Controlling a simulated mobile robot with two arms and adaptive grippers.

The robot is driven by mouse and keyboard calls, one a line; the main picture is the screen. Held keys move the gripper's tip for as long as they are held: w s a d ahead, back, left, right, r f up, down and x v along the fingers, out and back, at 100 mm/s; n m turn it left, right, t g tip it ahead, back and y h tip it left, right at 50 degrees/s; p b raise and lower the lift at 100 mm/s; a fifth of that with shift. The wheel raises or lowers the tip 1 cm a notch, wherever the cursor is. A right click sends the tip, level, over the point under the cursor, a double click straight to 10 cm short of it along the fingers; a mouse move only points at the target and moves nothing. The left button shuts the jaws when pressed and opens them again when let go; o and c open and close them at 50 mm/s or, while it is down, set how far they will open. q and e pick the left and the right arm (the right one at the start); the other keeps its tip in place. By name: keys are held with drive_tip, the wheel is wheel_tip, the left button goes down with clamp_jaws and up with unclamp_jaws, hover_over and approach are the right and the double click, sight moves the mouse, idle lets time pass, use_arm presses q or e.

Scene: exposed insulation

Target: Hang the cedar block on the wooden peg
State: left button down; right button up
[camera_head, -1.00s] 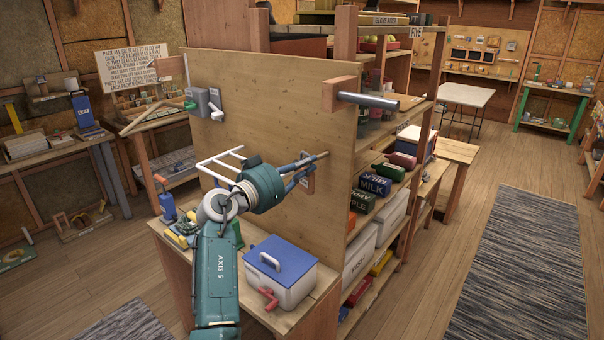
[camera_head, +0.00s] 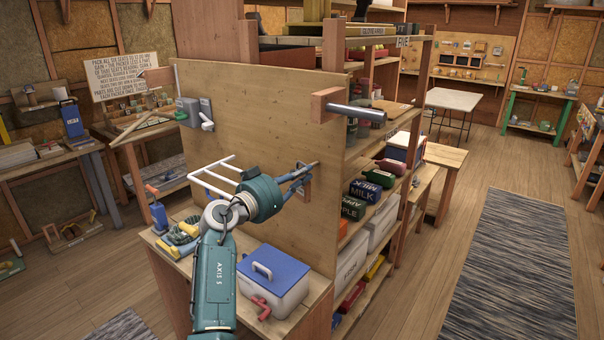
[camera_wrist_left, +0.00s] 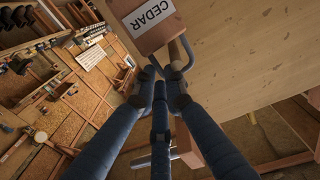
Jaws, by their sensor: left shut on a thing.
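The cedar block (camera_wrist_left: 150,22), reddish-brown with a white CEDAR label, is at the top of the left wrist view, just beyond my left fingertips (camera_wrist_left: 165,75). In the head view my left gripper (camera_head: 296,178) is at the board's right part, shut on the block (camera_head: 305,189), which is mostly hidden by the fingers. A light wooden piece that looks like the peg (camera_wrist_left: 178,48) shows beside the block in the wrist view. I cannot tell whether the peg passes through the block or only lies alongside it. My right gripper is not in view.
The upright plywood board (camera_head: 262,105) stands behind my gripper. A white rack (camera_head: 216,176) and a metal rod (camera_head: 355,115) stick out from it. A blue-lidded box (camera_head: 273,280) sits on the bench below. Open floor (camera_head: 420,265) lies to the right.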

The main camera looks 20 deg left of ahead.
use_arm(q)
drive_tip(key=shift+f, duration=0.4)
drive_tip(key=c, duration=1.7)
unclamp_jaws()
drive_tip(key=shift+w+a, duration=0.15)
drive_tip(key=shift+a, duration=0.05)
drive_tip(key=v, duration=1.2)
drive_tip(key=shift+d+r, duration=0.1)
